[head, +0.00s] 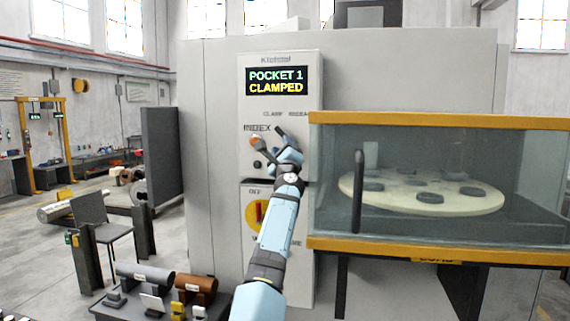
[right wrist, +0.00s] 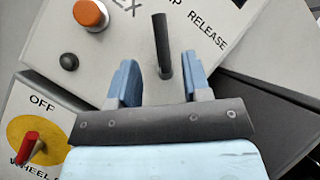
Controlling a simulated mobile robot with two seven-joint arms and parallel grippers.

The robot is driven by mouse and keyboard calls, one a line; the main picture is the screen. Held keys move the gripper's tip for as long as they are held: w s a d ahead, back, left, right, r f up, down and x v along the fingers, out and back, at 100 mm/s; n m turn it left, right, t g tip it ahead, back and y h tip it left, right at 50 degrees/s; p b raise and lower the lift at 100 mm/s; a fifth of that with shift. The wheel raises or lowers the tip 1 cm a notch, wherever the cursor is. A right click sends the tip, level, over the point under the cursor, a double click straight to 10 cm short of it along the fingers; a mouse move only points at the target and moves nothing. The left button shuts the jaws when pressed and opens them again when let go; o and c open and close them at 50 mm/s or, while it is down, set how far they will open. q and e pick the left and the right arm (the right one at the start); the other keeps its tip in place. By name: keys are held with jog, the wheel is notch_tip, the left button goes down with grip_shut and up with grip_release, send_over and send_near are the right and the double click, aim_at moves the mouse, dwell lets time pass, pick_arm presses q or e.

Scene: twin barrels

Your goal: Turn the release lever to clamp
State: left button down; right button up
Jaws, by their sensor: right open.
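The release lever (right wrist: 161,45) is a slim black bar on the grey control panel (head: 311,80). In the right wrist view its free end points up between the end of the CLAMP label and the RELEASE label. In the head view the lever (head: 279,130) leans up and left, toward CLAMP. The display (head: 277,81) reads POCKET 1 CLAMPED. My right gripper (head: 286,146) is at the panel, just below the lever. In the right wrist view its blue fingers (right wrist: 159,70) are open, one on each side of the lever's lower part, with gaps visible. My left gripper is out of view.
An orange button (right wrist: 90,14) and a small dark button (right wrist: 68,62) sit left of the lever. Below is a red OFF switch on a yellow disc (right wrist: 38,141). A yellow-edged glass enclosure (head: 440,122) with a dark handle (head: 358,190) juts out at right.

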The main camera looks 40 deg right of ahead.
jog(key=b+v, duration=0.1)
jog(key=v, duration=0.5)
jog(key=shift+s+a+f, duration=0.15)
jog(key=shift+s+f, duration=0.05)
jog(key=shift+s, duration=0.05)
